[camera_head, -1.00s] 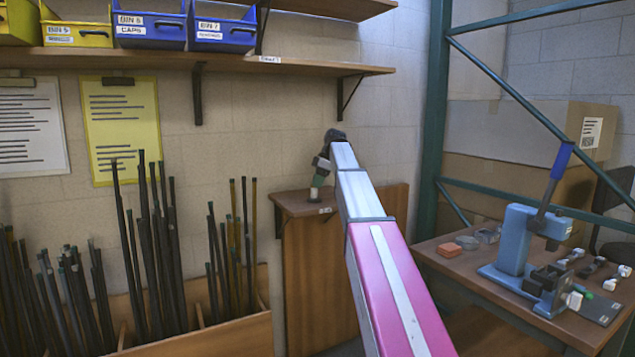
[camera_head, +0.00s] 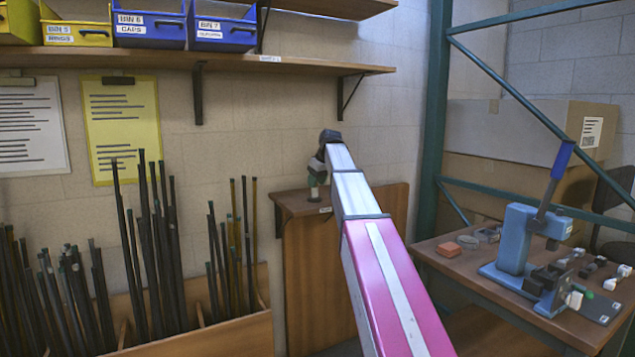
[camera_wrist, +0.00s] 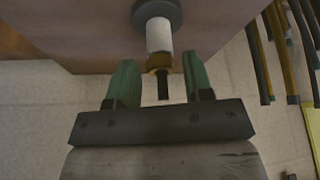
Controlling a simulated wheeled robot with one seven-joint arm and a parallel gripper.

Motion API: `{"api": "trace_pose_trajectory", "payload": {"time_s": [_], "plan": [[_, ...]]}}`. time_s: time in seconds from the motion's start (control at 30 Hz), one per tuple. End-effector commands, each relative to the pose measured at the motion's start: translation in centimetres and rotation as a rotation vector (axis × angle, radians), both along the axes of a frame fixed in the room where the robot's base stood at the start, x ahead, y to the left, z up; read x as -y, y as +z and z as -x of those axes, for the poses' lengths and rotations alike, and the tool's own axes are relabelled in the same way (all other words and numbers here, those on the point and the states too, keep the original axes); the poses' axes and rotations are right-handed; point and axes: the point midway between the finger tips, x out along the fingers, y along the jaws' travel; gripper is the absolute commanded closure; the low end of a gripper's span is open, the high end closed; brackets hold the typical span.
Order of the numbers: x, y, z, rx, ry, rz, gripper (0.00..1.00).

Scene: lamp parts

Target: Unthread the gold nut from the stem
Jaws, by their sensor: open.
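The gold nut (camera_wrist: 158,63) sits around the white stem (camera_wrist: 158,35), near its free end, in the wrist view. A thin dark rod (camera_wrist: 163,88) projects beyond the nut. The stem rises from a round dark base (camera_wrist: 157,13). My gripper (camera_wrist: 159,66) is open, with one green finger on each side of the nut and a visible gap at each side. Whether the fingers are level with the nut in depth is hard to tell. In the head view the white stem (camera_head: 314,194) shows small under my gripper (camera_head: 315,180); the nut cannot be made out there.
The stem stands on a small brown wooden stand (camera_head: 292,203) against the wall. A rack of dark rods (camera_head: 150,240) is at its left. A table (camera_head: 450,262) with a blue press (camera_head: 515,240) is at the right. A shelf (camera_head: 200,60) hangs above.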

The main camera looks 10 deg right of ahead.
Motion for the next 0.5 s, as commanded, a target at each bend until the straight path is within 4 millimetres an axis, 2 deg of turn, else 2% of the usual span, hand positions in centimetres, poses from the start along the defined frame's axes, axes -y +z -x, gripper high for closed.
{"api": "trace_pose_trajectory", "payload": {"time_s": [0.3,0.5], "plan": [[-0.53,-0.03,0.34,0.001,-0.348,0.001,0.53],[-0.64,-0.02,0.34,0.001,-0.497,0.000,0.53]]}}
